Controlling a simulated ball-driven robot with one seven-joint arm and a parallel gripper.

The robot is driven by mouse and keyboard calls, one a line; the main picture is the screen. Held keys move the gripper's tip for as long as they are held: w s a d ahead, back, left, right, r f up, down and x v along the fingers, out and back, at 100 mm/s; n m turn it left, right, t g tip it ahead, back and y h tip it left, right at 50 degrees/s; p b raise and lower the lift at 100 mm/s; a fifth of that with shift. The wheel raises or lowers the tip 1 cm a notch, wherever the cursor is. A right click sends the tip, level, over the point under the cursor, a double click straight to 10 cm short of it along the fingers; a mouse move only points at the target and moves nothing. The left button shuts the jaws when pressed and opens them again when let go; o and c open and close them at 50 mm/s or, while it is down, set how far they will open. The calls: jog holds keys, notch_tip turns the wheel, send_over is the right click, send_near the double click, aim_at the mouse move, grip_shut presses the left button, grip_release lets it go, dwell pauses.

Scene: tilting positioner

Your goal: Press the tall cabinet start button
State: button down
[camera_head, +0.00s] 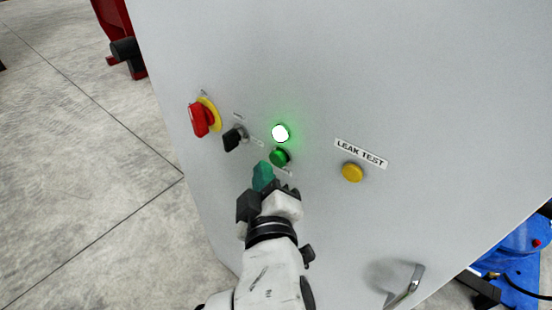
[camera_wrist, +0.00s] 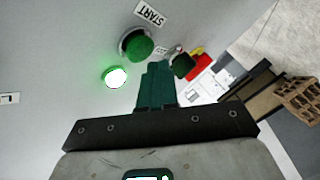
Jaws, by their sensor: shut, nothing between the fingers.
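The green start button (camera_head: 280,157) sits on the front of the tall grey cabinet (camera_head: 330,60). In the wrist view the same button (camera_wrist: 138,45) shows beside a START label (camera_wrist: 149,15). A lit green lamp (camera_head: 280,133) glows just above the button in the head view and also shows in the wrist view (camera_wrist: 116,78). My gripper (camera_head: 263,172) is shut and empty, its green fingers together. In the head view the fingertips are just below and left of the button. In the wrist view the fingertips (camera_wrist: 158,66) appear close beside the button, with a gap in the picture.
A red emergency knob (camera_head: 199,119) on a yellow ring and a black rotary switch (camera_head: 233,138) are left of the button. A yellow button (camera_head: 352,172) under a LEAK TEST label is to the right. A metal handle (camera_head: 408,287) sticks out lower right.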

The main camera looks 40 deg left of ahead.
jog(key=shift+s+a+b, duration=0.2)
jog(key=shift+s+b, duration=0.1)
jog(key=shift+s, duration=2.2)
